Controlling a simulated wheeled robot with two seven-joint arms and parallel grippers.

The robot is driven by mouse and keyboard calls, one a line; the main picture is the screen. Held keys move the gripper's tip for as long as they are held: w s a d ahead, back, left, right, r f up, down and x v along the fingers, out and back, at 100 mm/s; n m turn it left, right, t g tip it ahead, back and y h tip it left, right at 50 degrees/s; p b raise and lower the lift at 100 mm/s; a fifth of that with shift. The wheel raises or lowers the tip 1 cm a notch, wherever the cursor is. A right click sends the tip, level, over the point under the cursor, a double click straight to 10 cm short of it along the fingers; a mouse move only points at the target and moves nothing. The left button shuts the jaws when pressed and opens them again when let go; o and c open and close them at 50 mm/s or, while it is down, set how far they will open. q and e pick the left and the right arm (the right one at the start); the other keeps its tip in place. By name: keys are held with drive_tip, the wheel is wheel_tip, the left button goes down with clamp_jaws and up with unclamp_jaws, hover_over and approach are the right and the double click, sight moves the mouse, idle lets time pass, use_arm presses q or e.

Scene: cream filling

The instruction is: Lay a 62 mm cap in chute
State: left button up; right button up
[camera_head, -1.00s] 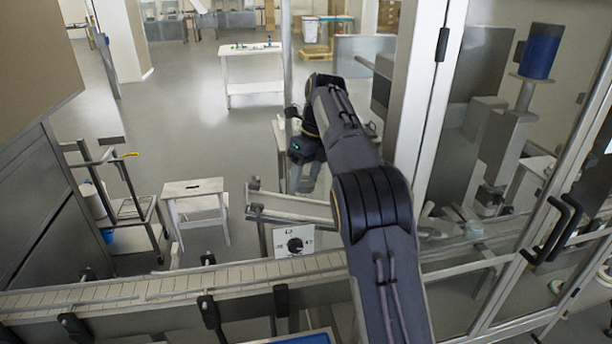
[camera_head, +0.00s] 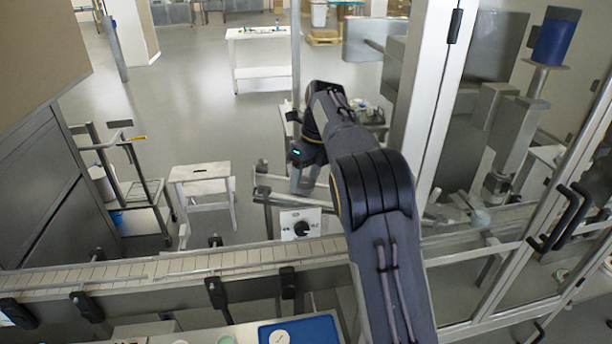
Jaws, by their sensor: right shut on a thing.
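My right arm reaches across the conveyor, and its gripper (camera_head: 305,181) points down over a sloping metal channel (camera_head: 283,188) that looks like the chute. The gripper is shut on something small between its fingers. The held thing is too small and too hidden to make out, and I cannot tell whether it touches the channel. A round pale disc (camera_head: 279,337), perhaps a cap or a dial, lies at the blue tray (camera_head: 318,324) at the bottom edge. My left gripper is not in view.
The slatted conveyor (camera_head: 130,271) runs across the front, with black clamps along its rail. A control box with a black knob (camera_head: 301,228) stands just behind it. A glazed machine frame (camera_head: 428,110) stands close on the right. A white stool (camera_head: 202,175) stands behind the conveyor.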

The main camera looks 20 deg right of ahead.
sight(312, 184)
drive_tip(key=o, duration=1)
drive_tip(key=shift+o, duration=0.2)
drive_tip(key=v, duration=0.7)
drive_tip(key=shift+r, duration=0.4)
drive_tip(key=shift+s+f, duration=0.1)
